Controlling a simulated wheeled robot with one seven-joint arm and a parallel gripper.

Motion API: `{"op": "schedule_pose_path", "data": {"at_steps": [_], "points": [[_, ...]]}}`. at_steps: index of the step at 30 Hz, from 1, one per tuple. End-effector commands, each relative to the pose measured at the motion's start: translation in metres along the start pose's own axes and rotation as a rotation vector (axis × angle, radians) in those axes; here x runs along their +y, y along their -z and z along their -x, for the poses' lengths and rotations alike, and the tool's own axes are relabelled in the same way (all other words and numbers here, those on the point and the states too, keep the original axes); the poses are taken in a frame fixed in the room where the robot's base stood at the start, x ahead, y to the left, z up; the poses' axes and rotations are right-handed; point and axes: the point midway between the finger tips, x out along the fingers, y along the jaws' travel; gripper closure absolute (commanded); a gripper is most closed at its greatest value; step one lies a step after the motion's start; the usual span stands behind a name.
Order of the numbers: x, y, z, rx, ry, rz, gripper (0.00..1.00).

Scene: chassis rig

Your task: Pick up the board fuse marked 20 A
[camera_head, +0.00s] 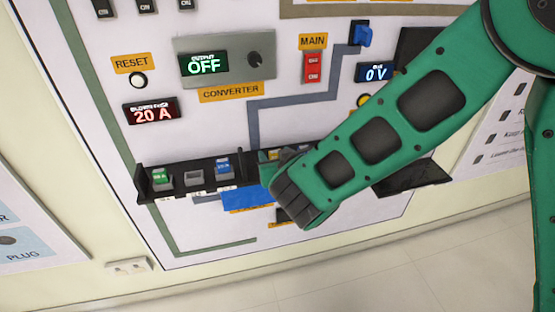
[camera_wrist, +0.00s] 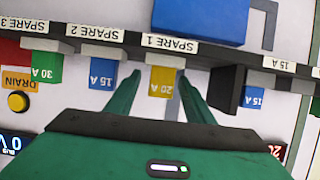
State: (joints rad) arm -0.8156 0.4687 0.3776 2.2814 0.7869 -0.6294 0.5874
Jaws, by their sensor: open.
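The board fuse marked 20 A (camera_wrist: 162,80) is a yellow block under the label SPARE 1 in the wrist view, seated in its holder. My gripper (camera_wrist: 158,84) is open, with one green finger on each side of this fuse. A narrow gap shows between the fuse and each finger, so it does not look gripped.
A blue 15 A fuse (camera_wrist: 102,73) and a green 30 A fuse (camera_wrist: 46,67) sit left of it in the wrist view. Another blue 15 A fuse (camera_wrist: 254,98) is at right, beside a dark divider (camera_wrist: 228,88). A red display (camera_head: 151,113) reads 20 A.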

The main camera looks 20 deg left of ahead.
Motion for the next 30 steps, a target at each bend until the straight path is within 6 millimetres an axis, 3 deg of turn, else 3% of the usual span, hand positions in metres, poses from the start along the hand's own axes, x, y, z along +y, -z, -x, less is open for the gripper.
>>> {"op": "schedule_pose_path", "data": {"at_steps": [7,12,23,30], "points": [[0.000,0.000,-0.001,0.000,0.000,0.000,0.54],[0.000,0.000,-0.001,0.000,0.000,0.000,0.95],[0.000,0.002,0.000,0.001,-0.001,-0.001,0.95],[0.000,0.018,0.006,0.004,-0.001,-0.002,0.95]]}}
